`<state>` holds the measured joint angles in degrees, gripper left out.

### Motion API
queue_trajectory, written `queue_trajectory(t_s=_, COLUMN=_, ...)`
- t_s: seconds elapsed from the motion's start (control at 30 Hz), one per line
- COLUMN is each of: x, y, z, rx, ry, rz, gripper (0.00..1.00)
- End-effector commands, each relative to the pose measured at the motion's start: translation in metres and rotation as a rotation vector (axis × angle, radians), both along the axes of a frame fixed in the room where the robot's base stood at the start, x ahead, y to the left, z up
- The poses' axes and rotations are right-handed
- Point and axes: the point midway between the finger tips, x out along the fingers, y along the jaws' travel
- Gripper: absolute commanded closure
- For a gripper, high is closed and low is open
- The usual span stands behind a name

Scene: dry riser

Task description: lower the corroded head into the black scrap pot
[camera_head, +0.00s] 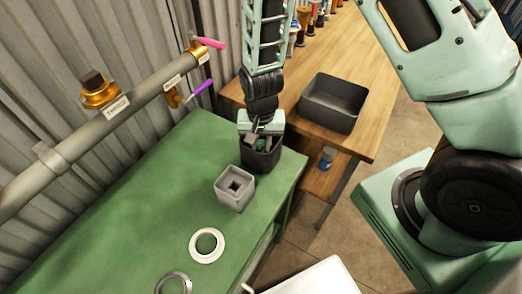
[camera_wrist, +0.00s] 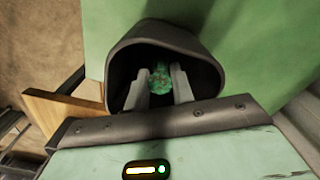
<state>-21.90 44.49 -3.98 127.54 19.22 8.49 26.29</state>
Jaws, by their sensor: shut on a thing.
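The black scrap pot (camera_head: 262,158) stands on the green bench (camera_head: 130,185) near its far right corner. My gripper (camera_head: 262,138) points down into the pot's mouth. In the wrist view the pot (camera_wrist: 205,45) surrounds the fingers, and my gripper (camera_wrist: 160,85) is shut on the corroded head (camera_wrist: 160,77), a green, rough lump. The head is inside the pot's opening, between the two fingertips. Whether it touches the pot's floor cannot be told. In the head view the head is mostly hidden by the gripper and the pot's rim.
A grey square block with a hole (camera_head: 235,188) stands just in front of the pot. A white ring (camera_head: 207,245) and a metal ring (camera_head: 173,284) lie nearer. A dark bin (camera_head: 333,101) sits on the wooden table. A grey pipe with fittings (camera_head: 110,120) runs along the corrugated wall.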

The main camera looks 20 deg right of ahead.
Motion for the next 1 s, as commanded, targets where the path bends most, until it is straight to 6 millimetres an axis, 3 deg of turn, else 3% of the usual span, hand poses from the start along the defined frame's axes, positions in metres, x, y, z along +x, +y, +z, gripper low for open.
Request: queue_trajectory(t_s=1.0, x=0.0, y=0.0, z=-0.015, rx=0.0, ry=0.0, rz=0.0, gripper=1.0)
